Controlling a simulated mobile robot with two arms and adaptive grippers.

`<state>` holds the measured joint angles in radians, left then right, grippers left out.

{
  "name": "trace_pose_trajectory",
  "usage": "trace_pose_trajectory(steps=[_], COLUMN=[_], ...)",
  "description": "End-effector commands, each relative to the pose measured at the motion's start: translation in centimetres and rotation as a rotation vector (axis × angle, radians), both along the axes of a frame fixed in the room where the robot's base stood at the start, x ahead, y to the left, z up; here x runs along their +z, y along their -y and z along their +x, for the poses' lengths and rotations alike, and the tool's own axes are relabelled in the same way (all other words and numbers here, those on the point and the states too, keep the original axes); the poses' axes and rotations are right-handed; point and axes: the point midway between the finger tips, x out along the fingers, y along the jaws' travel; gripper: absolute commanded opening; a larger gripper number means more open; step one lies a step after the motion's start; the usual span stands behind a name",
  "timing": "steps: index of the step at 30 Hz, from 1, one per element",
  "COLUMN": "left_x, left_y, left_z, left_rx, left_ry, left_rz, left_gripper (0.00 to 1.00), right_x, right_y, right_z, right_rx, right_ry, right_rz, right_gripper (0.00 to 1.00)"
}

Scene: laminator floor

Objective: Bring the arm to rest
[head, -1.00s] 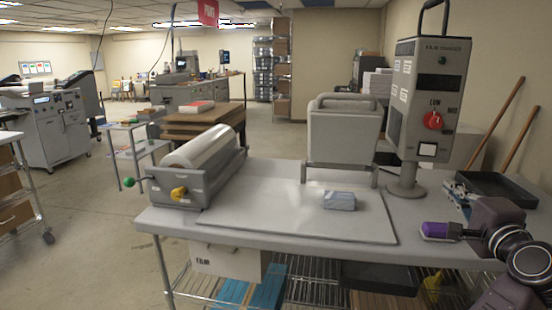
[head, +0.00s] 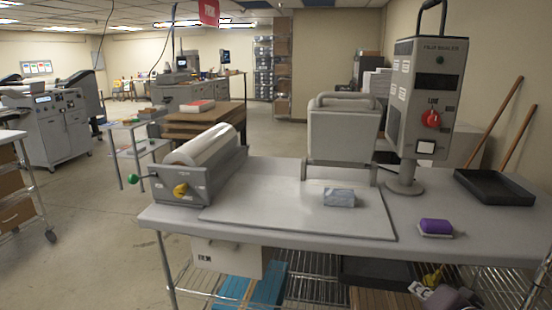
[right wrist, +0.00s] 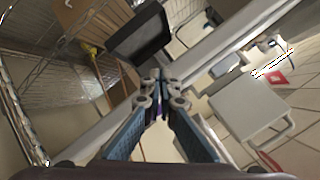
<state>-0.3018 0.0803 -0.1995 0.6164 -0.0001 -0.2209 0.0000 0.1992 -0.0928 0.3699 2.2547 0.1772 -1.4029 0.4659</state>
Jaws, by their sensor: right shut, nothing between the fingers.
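My right gripper (head: 422,291) is low at the bottom right of the head view, beyond the front edge of the worktable (head: 290,245). Only a small part of it and of my arm shows there. In the right wrist view, its blue-padded fingers (right wrist: 157,78) come together at the tips with nothing between them. My left gripper is not in view.
On the table are a purple-topped block (head: 436,226), a grey wrapped block (head: 339,197), a black tray (head: 494,187), a film roll unit (head: 200,175) and a grey control box (head: 432,100). A wire shelf (head: 495,290) is below.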

Motion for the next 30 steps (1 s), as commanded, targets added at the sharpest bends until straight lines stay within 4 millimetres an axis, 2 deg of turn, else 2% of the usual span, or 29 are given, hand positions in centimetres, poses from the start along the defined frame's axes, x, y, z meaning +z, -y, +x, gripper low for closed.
trace_pose_trajectory(steps=[1,3,6,9,15,21,22,26,30], left_x=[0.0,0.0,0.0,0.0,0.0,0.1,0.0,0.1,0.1], left_y=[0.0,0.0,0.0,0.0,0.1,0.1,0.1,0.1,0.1], left_z=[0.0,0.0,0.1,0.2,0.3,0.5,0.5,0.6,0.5], left_rx=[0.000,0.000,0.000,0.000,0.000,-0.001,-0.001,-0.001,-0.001], left_ry=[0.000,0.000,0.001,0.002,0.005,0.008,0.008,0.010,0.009], left_rz=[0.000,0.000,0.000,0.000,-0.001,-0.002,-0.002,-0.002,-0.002], left_gripper=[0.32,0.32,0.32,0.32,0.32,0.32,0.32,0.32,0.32], right_x=[-3.3,-7.1,-11.9,-15.5,-19.8,-22.1,-22.7,-26.2,-30.3], right_y=[-1.1,-2.7,-5.0,-6.9,-9.6,-11.7,-11.7,-11.8,-11.9], right_z=[-2.2,-5.2,-10.1,-14.9,-22.7,-29.6,-29.8,-28.6,-28.1], right_rx=[0.057,0.145,0.286,0.419,0.633,0.817,0.830,0.825,0.832], right_ry=[-0.084,-0.188,-0.328,-0.440,-0.593,-0.702,-0.710,-0.718,-0.734], right_rz=[-0.081,-0.187,-0.318,-0.414,-0.522,-0.582,-0.587,-0.580,-0.572], right_gripper=[0.00,0.00,0.00,0.00,0.00,0.00,0.00,0.00,0.00])
